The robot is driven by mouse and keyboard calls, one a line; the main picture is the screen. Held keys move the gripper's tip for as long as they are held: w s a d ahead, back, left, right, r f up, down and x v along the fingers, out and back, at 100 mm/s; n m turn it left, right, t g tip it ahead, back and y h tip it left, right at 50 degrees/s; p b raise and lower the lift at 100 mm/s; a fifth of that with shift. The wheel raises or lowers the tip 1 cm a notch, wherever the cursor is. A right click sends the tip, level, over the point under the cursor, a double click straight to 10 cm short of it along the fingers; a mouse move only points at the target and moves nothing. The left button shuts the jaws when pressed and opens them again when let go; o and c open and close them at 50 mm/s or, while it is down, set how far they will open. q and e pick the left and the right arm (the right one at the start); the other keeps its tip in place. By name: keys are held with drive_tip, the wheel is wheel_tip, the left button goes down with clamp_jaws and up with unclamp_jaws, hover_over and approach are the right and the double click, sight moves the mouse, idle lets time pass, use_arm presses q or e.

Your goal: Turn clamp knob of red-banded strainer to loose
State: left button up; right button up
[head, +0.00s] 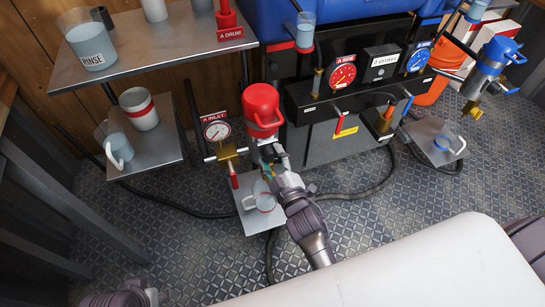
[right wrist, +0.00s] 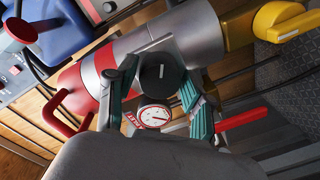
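The red-banded strainer (right wrist: 183,48) is a grey metal cylinder with a red band and a red-handled cap in the right wrist view. In the head view its red cap (head: 262,106) shows at the A inlet. Its black round clamp knob (right wrist: 160,80) faces the right wrist camera, with a pale line across it. My right gripper (right wrist: 158,88) has its teal fingers on either side of the knob; I cannot tell whether the pads touch it. In the head view the right gripper (head: 274,160) is close against the strainer.
A pressure gauge (head: 216,130) and red valve handle (head: 234,180) sit beside the strainer. A cup (head: 264,198) stands on a low plate below it. A blue strainer (head: 492,55) is at the far right. Shelves with cups (head: 139,110) are at left.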

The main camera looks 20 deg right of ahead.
drive_tip(key=shift+o, duration=0.7)
drive_tip(key=s, duration=0.7)
drive_tip(key=shift+s+d+r, duration=0.2)
drive_tip(key=shift+s+d, duration=0.05)
